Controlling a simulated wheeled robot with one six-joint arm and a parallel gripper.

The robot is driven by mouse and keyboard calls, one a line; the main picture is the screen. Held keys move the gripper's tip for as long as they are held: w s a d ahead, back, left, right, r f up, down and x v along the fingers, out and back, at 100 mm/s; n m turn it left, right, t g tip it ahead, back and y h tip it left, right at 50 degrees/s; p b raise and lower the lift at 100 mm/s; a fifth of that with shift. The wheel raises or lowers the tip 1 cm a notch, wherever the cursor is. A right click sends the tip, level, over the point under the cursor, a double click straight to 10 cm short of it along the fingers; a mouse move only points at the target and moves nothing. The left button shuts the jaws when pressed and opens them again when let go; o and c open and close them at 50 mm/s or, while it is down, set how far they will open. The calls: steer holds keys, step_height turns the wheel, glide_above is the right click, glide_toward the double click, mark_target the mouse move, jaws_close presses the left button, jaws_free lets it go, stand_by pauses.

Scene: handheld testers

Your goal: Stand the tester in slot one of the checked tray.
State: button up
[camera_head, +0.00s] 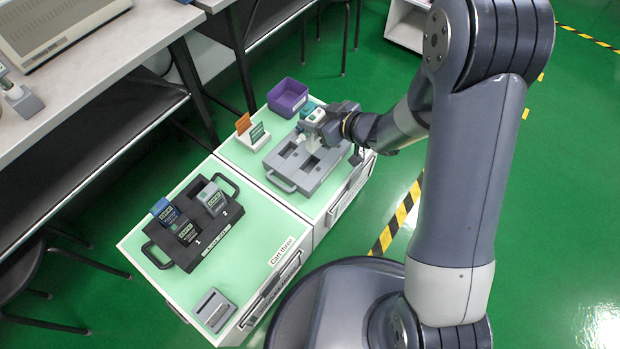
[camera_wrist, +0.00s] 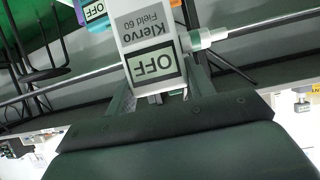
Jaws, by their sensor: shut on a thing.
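My gripper (camera_head: 328,124) is shut on a pale grey tester (camera_wrist: 147,22) marked "Klervo Field 60", whose screen reads OFF in the wrist view. In the head view the held tester (camera_head: 316,117) is over the far part of a grey tray (camera_head: 284,180); I cannot tell whether it touches the tray. A teal tester (camera_head: 307,109) is just behind it, and it also shows in the wrist view (camera_wrist: 94,12). The grey tray has open slots nearer me. A black tray (camera_head: 204,243) with marks "1" and "2" holds several testers. Neither tray's name is readable.
The black tray is on the near cart (camera_head: 278,222), marked "Cart three", with a small grey stand (camera_head: 214,309) at its front. Beyond the grey tray is a purple bin (camera_head: 287,98). A card holder (camera_head: 254,137) stands left of the grey tray. A workbench (camera_head: 100,60) runs along the left.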

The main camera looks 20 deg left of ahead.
mark_target(316, 149)
steer(key=f, duration=0.1)
steer(key=a+b, duration=0.1)
steer(key=f, duration=0.1)
steer(key=shift+s+a+f+n+g, duration=0.15)
steer(key=shift+s+f+n+g, duration=0.15)
steer(key=shift+s, duration=0.05)
step_height(316, 149, down, 10)
steer(key=b, duration=0.5)
steer(key=shift+r, duration=0.15)
steer(key=shift+f, duration=0.2)
steer(key=o, duration=1.5)
steer(key=shift+c, duration=0.2)
steer(key=shift+r, duration=0.15)
